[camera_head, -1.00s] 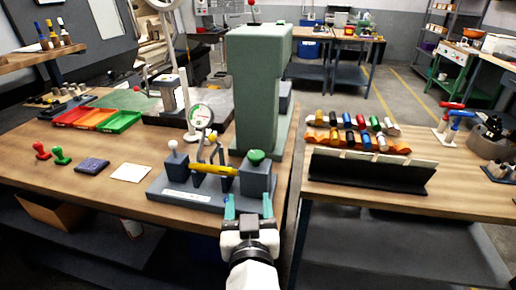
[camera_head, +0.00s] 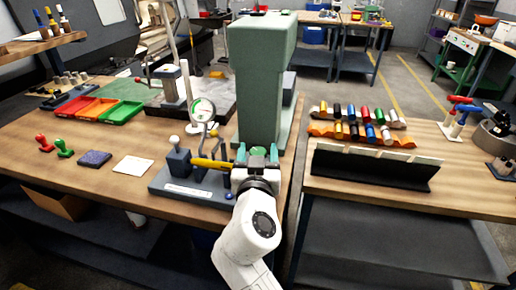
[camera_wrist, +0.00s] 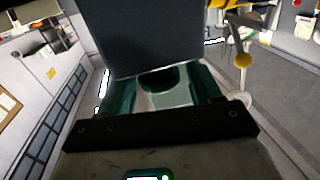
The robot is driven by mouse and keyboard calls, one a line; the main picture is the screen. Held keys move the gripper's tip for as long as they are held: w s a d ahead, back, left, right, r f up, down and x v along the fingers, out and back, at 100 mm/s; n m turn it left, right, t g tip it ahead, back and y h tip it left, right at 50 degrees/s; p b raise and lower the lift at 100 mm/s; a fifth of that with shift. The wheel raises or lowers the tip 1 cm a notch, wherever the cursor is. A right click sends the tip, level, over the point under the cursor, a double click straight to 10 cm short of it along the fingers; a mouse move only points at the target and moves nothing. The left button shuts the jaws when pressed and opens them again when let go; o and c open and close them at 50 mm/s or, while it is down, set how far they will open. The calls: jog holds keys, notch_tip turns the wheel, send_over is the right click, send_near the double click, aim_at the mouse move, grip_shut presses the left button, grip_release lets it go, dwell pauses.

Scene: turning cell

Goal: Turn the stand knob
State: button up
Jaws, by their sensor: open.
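The stand (camera_head: 190,191) is a grey base with upright blocks, a yellow bar (camera_head: 210,164) and a round dial gauge (camera_head: 203,111). Its green knob (camera_head: 258,153) sits at the right end in the head view. My gripper (camera_head: 257,154) is open, with one teal finger on each side of the knob. In the wrist view the dark green knob (camera_wrist: 158,79) shows between the fingers, below a large dark grey block (camera_wrist: 150,35). I cannot tell whether the fingers touch the knob. My wrist hides the stand's right block in the head view.
A tall green column (camera_head: 262,85) stands just behind the knob. A white card (camera_head: 133,165), a dark pad (camera_head: 94,159) and red and green stamps lie to the left. A black rack (camera_head: 375,168) stands on the bench at right, beyond a gap.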

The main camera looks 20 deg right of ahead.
jog(key=shift+w+d, duration=0.15)
jog(key=shift+w, duration=0.15)
jog(key=shift+c, duration=0.3)
jog(key=c, duration=0.9)
jog(key=shift+o, duration=0.2)
jog(key=shift+f, duration=0.1)
jog(key=shift+b, duration=0.45)
